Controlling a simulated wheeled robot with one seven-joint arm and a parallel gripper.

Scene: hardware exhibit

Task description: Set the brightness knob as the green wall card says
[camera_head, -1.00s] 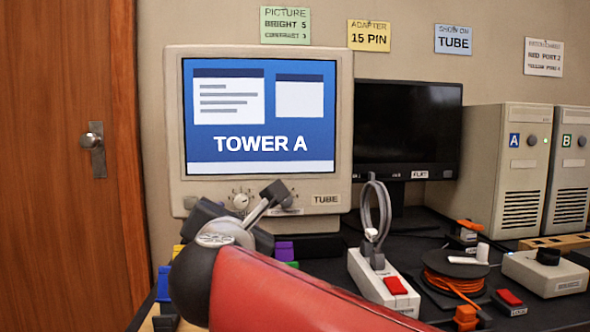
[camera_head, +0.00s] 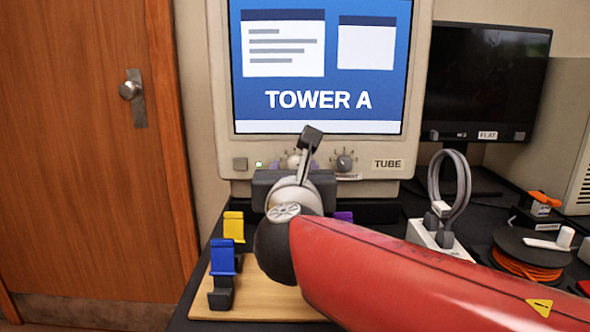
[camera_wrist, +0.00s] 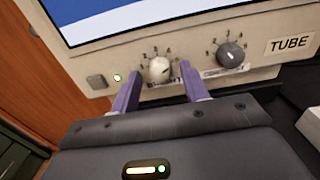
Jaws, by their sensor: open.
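The TUBE monitor (camera_head: 222,110) carries two knobs on its lower front panel. The left, cream knob (camera_wrist: 159,69) has numbers around it and a label below, partly covered by a finger. Its pointer setting is too small to read surely. The right, dark grey knob (camera_wrist: 230,54) also shows in the head view (camera_head: 344,162). My gripper (camera_wrist: 160,76) is open, with its purple fingers on either side of the cream knob; contact cannot be told. The green wall card is out of view now.
A button (camera_wrist: 96,81) and a lit green light (camera_wrist: 117,77) are left of the cream knob. Below are a wooden board (camera_head: 270,308) with coloured holders, a power strip (camera_head: 428,237) with a looped cable and an orange cable reel (camera_head: 520,258). A dark flat monitor (camera_head: 487,80) stands right.

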